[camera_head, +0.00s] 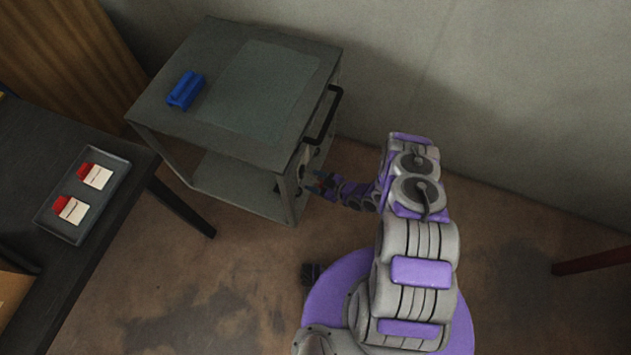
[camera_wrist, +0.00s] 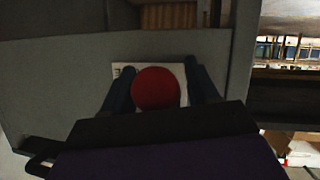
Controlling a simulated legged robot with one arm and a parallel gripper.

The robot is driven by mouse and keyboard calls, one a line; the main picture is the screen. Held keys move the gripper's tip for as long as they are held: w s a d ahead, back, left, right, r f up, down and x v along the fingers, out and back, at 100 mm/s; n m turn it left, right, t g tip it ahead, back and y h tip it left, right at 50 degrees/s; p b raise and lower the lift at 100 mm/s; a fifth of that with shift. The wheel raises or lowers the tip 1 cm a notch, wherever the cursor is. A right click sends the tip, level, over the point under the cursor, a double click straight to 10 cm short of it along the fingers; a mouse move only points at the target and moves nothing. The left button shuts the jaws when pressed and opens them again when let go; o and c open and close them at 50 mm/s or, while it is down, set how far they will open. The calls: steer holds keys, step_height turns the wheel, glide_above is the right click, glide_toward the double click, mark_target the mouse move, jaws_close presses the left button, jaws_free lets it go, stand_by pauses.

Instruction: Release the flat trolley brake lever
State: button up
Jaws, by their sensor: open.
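The grey flat trolley (camera_head: 225,150) stands against the wall in the head view, with a black push handle (camera_head: 325,118) on its right end. My gripper (camera_head: 314,184) is low beside that end, below the handle. In the wrist view, a round red knob (camera_wrist: 156,90), seemingly the brake lever's end, sits in front of a white plate (camera_wrist: 124,72) on a grey panel. My gripper (camera_wrist: 157,70) is open, with one dark finger on each side of the knob. I cannot tell whether the fingers touch it. The lever's shaft is hidden.
A blue block-like object (camera_head: 185,90) lies on the trolley top. A dark table (camera_head: 110,238) at left bears a grey tray (camera_head: 48,222) with two red-and-white items. A dark red bar (camera_head: 592,260) shows at right. The floor (camera_head: 500,240) between is clear.

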jaws_close()
stand_by(0.4)
steer(key=shift+d+r+h+p, duration=0.1)
steer(key=shift+r+h+p, duration=0.25)
steer(key=shift+p, duration=0.45)
steer(key=shift+d+g+h+p, duration=0.15)
steer(key=shift+g+h+p, duration=0.15)
steer(key=shift+p, duration=0.4)
steer(key=shift+s, duration=0.1)
